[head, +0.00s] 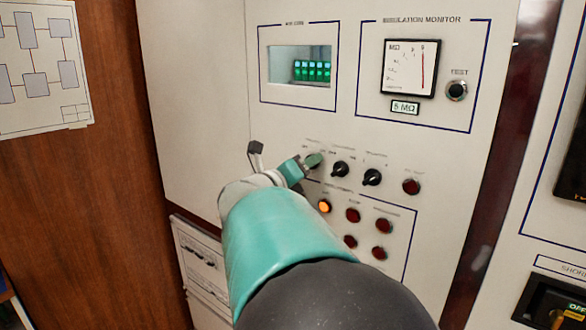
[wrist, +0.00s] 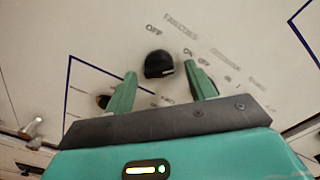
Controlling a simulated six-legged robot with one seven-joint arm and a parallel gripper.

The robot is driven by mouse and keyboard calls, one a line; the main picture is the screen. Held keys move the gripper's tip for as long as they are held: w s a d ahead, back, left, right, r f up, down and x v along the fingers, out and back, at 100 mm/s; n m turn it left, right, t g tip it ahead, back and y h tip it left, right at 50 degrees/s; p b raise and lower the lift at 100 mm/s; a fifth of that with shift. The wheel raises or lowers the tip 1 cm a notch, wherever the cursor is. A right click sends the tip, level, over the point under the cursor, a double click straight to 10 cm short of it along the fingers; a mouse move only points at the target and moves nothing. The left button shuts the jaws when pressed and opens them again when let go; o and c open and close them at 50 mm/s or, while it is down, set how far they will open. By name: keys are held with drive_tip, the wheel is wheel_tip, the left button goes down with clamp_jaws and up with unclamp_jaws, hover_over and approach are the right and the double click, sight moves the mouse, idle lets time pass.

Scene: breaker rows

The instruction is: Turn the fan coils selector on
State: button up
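The fan coils selector (wrist: 158,64) is a black round knob on the pale panel, with OFF printed at its upper left and ON at its right in the wrist view. A small pale mark shows on its lower right side. My gripper (wrist: 160,74) is open, with one green finger on each side of the knob and a visible gap to each. The fingertips are close to the panel; contact cannot be told. In the head view my gripper (head: 303,166) is at the left end of the selector row and hides most or all of this knob.
Two more black selectors (head: 340,169) (head: 372,177) and a dark red button (head: 411,187) continue the row rightward. Below are a lit amber lamp (head: 324,206) and several red ones (head: 353,215). Above are a green-lit display window (head: 312,71) and a meter (head: 410,67).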

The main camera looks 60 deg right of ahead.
drive_tip(key=w+a, duration=0.2)
drive_tip(key=a, duration=1.1)
drive_tip(key=shift+a, duration=0.3)
